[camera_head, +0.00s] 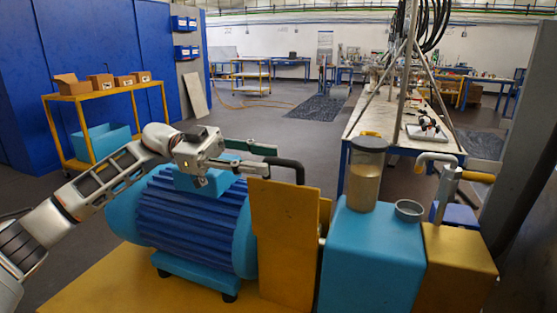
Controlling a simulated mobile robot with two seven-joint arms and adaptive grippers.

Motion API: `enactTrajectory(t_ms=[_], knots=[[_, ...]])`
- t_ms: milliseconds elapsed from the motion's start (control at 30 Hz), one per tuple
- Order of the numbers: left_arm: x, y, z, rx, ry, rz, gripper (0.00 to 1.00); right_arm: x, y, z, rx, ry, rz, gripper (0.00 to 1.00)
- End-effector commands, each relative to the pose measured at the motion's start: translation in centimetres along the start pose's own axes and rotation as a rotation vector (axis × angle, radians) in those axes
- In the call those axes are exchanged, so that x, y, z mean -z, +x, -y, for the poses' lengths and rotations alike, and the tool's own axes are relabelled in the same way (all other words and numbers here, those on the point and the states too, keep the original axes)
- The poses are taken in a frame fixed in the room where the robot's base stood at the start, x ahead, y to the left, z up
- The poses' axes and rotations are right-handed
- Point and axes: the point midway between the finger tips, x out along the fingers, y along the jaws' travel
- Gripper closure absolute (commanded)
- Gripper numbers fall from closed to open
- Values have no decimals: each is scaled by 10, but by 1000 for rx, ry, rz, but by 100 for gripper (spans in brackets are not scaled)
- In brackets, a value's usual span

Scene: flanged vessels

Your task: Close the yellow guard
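The yellow guard (283,240) is an upright plate standing between the blue ribbed motor (195,222) and a blue box. A black bent handle (290,164) rises from its top edge. My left gripper (270,159) comes in from the left above the motor. Its two fingers are apart, and their tips are at the left end of the handle. I cannot tell if they touch it. The gripper hides part of the motor's top. My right gripper is out of view.
The blue box (370,265) carries a lidded jar (364,178) and a small grey cup (408,210). A yellow block (457,265) with a metal lever clamp (448,182) stands at right. A yellow cart (105,92) with cardboard boxes is behind left.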

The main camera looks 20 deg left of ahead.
Motion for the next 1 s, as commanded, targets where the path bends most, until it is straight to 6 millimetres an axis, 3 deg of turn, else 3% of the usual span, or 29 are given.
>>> enactTrajectory(t_ms=[233, 600, 633, 733, 1000], knots=[[0, 32, 0, -1, 0, -1, 71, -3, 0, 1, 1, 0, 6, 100], [-1, 39, 0, 1, 0, 0, 71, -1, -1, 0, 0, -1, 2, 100], [-1, 39, 0, 1, 0, 0, 74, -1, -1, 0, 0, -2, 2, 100], [-1, 39, 0, 1, 0, 0, 100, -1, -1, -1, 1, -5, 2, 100], [0, 39, 2, 1, -6, 0, 100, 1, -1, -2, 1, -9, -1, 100]])
